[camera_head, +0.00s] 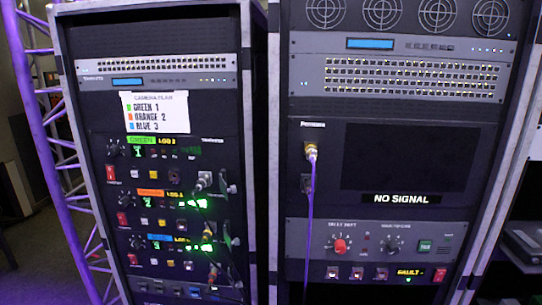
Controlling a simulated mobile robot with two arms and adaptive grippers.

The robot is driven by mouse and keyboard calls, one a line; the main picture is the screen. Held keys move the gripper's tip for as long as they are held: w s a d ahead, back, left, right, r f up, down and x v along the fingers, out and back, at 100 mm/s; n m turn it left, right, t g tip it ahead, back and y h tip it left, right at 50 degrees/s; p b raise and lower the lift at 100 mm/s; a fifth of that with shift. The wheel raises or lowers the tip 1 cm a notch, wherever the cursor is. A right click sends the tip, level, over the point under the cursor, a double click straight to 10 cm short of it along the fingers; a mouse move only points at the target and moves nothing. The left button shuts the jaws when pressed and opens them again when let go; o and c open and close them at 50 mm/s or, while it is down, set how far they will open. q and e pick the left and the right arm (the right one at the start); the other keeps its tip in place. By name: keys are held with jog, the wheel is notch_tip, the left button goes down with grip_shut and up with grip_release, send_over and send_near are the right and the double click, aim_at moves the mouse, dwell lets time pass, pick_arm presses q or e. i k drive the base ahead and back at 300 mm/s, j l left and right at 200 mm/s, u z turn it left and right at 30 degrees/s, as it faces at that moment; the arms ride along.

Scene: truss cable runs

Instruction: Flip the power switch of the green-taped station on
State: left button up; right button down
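The green-taped station is the top of three similar rows in the left rack, with a green tape label (141,141) reading GREEN and a small lit green display (138,151). A red rocker switch (110,173) sits at the left end of this row. I cannot tell its on or off position at this size. A silver connector (205,179) is at the row's right end. Below are the orange-taped station (151,192) with a red switch (122,219) and the blue-taped station (160,237) with a red switch (133,260). Neither gripper shows.
A paper sign (155,112) above lists GREEN 1, ORANGE 2, BLUE 3. The right rack has a dark monitor (410,150) marked NO SIGNAL, a purple cable (310,220) and a panel with a red knob (340,246). A purple truss (45,130) stands left of the racks.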

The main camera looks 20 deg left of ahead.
aim_at(111, 175)
jog(key=u, duration=1.2)
